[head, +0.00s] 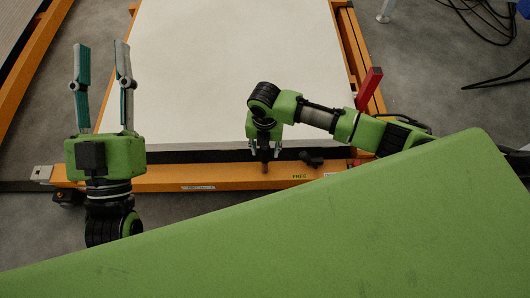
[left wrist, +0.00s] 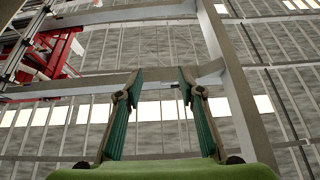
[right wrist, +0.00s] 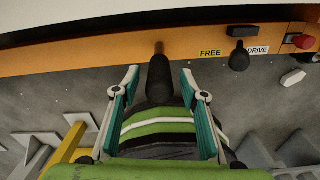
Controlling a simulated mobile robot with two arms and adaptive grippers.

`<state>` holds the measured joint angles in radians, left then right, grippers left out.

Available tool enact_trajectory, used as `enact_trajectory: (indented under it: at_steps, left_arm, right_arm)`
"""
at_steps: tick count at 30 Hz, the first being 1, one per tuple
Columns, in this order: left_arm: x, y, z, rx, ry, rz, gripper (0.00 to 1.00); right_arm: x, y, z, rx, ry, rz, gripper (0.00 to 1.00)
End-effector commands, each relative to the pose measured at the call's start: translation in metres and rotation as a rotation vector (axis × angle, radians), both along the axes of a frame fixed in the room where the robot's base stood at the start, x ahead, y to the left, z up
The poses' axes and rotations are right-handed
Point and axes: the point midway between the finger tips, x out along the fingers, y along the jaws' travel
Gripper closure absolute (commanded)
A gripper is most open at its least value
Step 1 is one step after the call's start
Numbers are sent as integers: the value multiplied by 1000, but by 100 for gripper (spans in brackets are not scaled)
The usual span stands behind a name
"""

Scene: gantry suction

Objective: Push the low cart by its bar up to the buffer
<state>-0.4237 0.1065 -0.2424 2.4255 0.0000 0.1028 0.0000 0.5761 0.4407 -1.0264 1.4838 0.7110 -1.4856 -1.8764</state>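A low orange frame (head: 225,182) with a large pale flat top (head: 235,70) lies ahead in the head view; I take it for the cart. A dark peg-like handle (right wrist: 158,78) stands out from its front beam. My right gripper (head: 265,150) is at that beam, with its fingers apart on both sides of the handle in the right wrist view; I see no grip on it. My left gripper (head: 101,50) is raised at the left, open and empty, fingers pointing up. I cannot pick out the buffer.
A small black lever (right wrist: 239,56) sits between FREE and DRIVE labels, beside a red button (right wrist: 303,42). A red upright piece (head: 369,88) stands at the frame's right side. Black cables (head: 485,20) lie on the floor at the far right. Another orange rail (head: 30,75) runs at left.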

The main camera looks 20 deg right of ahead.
Motion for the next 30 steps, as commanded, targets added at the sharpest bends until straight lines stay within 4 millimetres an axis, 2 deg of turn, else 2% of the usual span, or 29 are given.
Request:
enact_trajectory:
  at_steps: [3, 9, 21, 22, 25, 26, 30]
  left_arm:
    - [-12, 1, 16, -28, -98, -5, 65]
    - [-28, 3, 35, -60, -207, -12, 65]
    - [-33, 4, 42, -70, -242, -13, 65]
    - [-33, 4, 42, -70, -242, -13, 65]
    - [-33, 4, 41, -70, -241, -13, 65]
    - [-33, 4, 42, -70, -241, -13, 65]
    - [-33, 4, 42, -70, -241, -13, 65]
  right_arm:
    - [0, 0, -12, 0, 1, 0, 60]
    - [0, 0, -21, 0, 0, 1, 60]
    - [0, 0, -23, 0, 0, 1, 60]
    - [0, 0, -23, 0, 0, 1, 65]
    - [0, 0, -23, 0, 0, 1, 91]
    - [0, 0, -23, 0, 0, 1, 94]
    - [0, 0, -23, 0, 0, 1, 94]
